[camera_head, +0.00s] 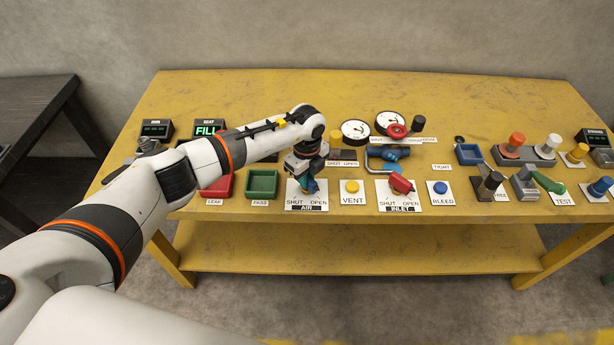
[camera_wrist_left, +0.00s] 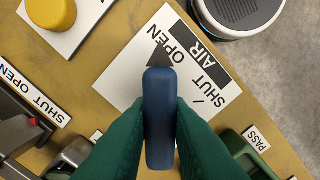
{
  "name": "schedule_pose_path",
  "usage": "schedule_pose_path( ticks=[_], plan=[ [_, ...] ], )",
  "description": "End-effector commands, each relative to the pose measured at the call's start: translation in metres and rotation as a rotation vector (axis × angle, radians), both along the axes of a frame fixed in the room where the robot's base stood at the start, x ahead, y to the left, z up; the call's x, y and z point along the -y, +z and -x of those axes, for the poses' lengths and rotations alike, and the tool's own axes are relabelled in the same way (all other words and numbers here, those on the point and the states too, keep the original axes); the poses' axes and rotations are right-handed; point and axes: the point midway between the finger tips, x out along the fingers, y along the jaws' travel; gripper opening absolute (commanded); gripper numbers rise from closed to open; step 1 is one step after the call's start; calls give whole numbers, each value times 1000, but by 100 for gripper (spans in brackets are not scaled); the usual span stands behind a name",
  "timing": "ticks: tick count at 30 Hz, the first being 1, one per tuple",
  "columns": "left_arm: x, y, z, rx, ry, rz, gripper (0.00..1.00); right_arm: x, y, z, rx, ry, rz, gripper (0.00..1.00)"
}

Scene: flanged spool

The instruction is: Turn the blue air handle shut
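The blue air handle (camera_wrist_left: 160,120) stands over the white AIR plate (camera_head: 293,202), which is printed SHUT on the left and OPEN on the right in the head view. In the left wrist view, a dark pointer tip by the handle's end lies close to the word OPEN. My left gripper (camera_head: 308,187) reaches down over the plate. Its green fingers lie against both sides of the handle in the left wrist view, with no visible gap. The gripper hides most of the handle in the head view. My right gripper is in neither view.
The VENT button (camera_head: 352,187) and the INLET plate with its red handle (camera_head: 401,184) stand to the right. A green tray (camera_head: 262,184) and a red tray (camera_head: 217,187) lie to the left. Gauges and a blue valve (camera_head: 387,153) stand behind.

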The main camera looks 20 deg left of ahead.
Motion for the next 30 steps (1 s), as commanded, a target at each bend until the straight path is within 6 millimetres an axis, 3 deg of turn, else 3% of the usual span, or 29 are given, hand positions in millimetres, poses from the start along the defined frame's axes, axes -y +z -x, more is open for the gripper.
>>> schedule_pose_path(
  ticks=[14,30],
  plan=[
    [0,-1,-1,1,-95,0,0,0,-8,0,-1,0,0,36],
    [0,-2,-1,2,-567,0,0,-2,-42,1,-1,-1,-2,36]
  ],
)
